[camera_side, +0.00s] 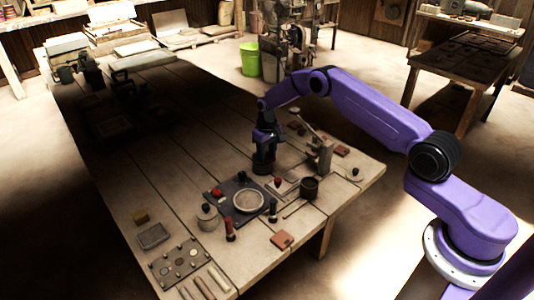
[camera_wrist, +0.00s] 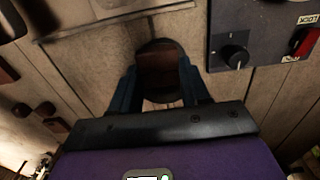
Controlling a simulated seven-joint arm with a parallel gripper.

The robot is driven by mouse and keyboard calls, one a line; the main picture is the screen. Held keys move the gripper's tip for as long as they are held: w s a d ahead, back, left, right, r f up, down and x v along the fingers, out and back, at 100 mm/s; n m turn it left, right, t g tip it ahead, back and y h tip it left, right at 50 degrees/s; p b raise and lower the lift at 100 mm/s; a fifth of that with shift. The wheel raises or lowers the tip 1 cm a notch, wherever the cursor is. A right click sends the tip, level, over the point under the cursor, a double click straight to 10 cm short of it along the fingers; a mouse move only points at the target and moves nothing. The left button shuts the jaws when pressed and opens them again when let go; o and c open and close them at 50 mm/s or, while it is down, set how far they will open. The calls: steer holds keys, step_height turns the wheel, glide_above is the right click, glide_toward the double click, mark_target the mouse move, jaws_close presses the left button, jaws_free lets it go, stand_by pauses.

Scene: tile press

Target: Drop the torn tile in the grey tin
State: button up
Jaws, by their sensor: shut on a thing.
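My gripper (camera_side: 264,163) reaches down close to the table just behind the dark press plate. In the wrist view my gripper (camera_wrist: 160,75) has its two blue fingers closed on a reddish-brown tile piece (camera_wrist: 157,72). Its torn edge cannot be made out. A dark round shape (camera_wrist: 160,43) shows right behind and around the tile; I cannot tell whether it is the tin's mouth or how deep it is. In the side view the tile and whatever is under the fingers are hidden by my dark gripper.
The dark plate (camera_side: 228,203) with a pale round disc (camera_side: 248,201) lies in front. A grey lidded pot (camera_side: 208,217), a dark brown pot (camera_side: 310,188) and a reddish tile (camera_side: 282,240) stand around. A knob (camera_wrist: 236,58) shows at right.

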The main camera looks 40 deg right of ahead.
mark_target(267, 156)
steer(key=shift+f, duration=0.1)
steer(key=o, duration=1)
steer(key=shift+o, duration=0.2)
step_height(267, 156, up, 12)
steer(key=s+a+r+n, duration=0.3)
steer(key=s+a+r, duration=0.4)
steer(key=s+a, duration=0.25)
steer(key=s+a+r+n, duration=0.3)
steer(key=s+a+r, duration=0.4)
steer(key=s, duration=0.4)
steer(key=s+d+n, duration=0.3)
steer(key=s, duration=1)
steer(key=s+d+n, duration=0.3)
steer(key=s, duration=1.1)
steer(key=shift+s+f+n, duration=0.15)
steer(key=shift+s+n, duration=0.05)
steer(key=shift+n, duration=0.1)
